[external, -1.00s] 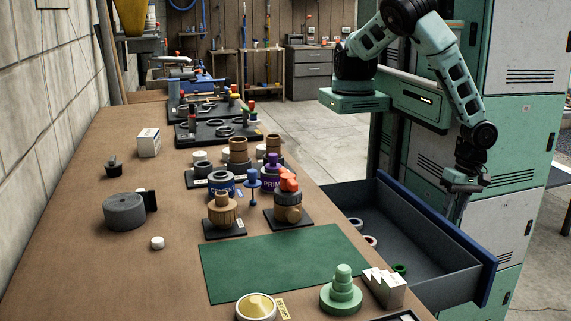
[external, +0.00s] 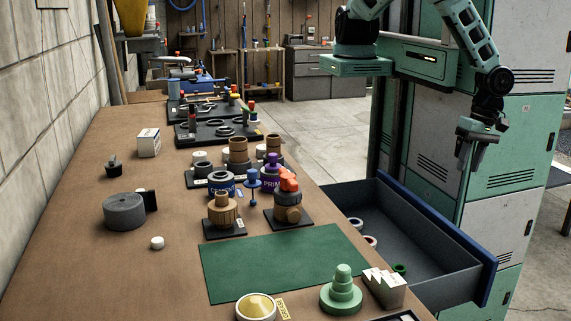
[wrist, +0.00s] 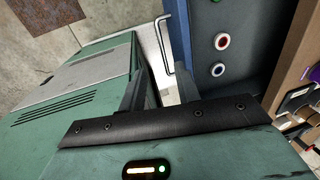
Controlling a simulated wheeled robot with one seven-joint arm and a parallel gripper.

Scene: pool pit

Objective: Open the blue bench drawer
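The blue bench drawer (external: 448,234) is pulled out from the right side of the workbench, its grey inside exposed. Its blue front faces right, away from the bench. In the wrist view the drawer's inside (wrist: 262,42) shows at upper right, and a thin pale bar handle (wrist: 160,35) stands off its front. My gripper (external: 469,160) is above and beyond the drawer in the external view, with its fingers apart. In the wrist view my gripper (wrist: 160,75) also has a gap between its fingers and nothing held. It appears clear of the handle.
Small rings (external: 371,241) lie in the drawer. The workbench (external: 90,255) carries a green mat (external: 275,262), pipe fittings on dark trays, a green stepped part (external: 341,292) and a white stepped block (external: 385,286). Open floor (external: 315,145) lies beyond the bench.

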